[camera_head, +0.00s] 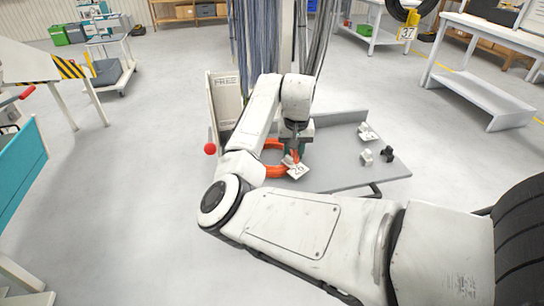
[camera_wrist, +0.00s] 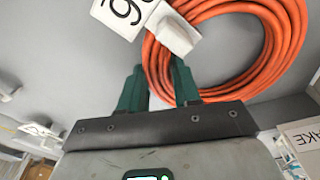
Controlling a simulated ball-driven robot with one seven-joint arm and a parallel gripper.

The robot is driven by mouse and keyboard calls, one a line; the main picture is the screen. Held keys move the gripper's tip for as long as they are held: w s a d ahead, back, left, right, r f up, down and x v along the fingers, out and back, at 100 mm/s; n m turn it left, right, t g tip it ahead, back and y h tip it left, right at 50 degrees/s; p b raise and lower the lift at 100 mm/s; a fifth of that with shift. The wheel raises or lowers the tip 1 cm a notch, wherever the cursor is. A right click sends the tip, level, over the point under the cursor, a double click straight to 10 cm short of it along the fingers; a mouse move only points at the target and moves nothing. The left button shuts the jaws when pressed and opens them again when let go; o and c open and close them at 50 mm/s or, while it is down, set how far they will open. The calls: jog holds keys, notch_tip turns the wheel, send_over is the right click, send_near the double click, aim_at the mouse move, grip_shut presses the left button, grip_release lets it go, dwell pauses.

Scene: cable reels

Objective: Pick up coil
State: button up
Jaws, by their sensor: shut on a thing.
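The coil (camera_wrist: 285,62) is a ring of orange cable bound by a white clip with a white number tag (camera_wrist: 121,14). In the wrist view it fills the upper right. In the head view the coil (camera_head: 276,172) is over the grey tabletop (camera_head: 345,178), partly hidden by my arm. My gripper (camera_wrist: 158,72) has green fingers shut on the near-left part of the coil, beside the clip. In the head view my gripper (camera_head: 293,150) points down at the coil's right side. I cannot tell whether the coil rests on the top or is lifted.
Small white plugs (camera_head: 366,157), a black piece (camera_head: 387,154) and another tag (camera_head: 367,132) lie on the right of the tabletop. A white panel (camera_head: 225,98) stands at its left. Hanging cables (camera_head: 262,40) are behind.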

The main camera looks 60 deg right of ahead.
grip_shut()
jog(key=shift+r, duration=0.75)
jog(key=s+a+r+p, duration=0.3)
jog(key=s+r, duration=0.8)
jog(key=s, duration=0.2)
jog(key=shift+s+a+r, duration=0.2)
jog(key=shift+s+r, duration=0.05)
jog(key=shift+r, duration=0.05)
jog(key=shift+w, duration=0.1)
dwell(0.3)
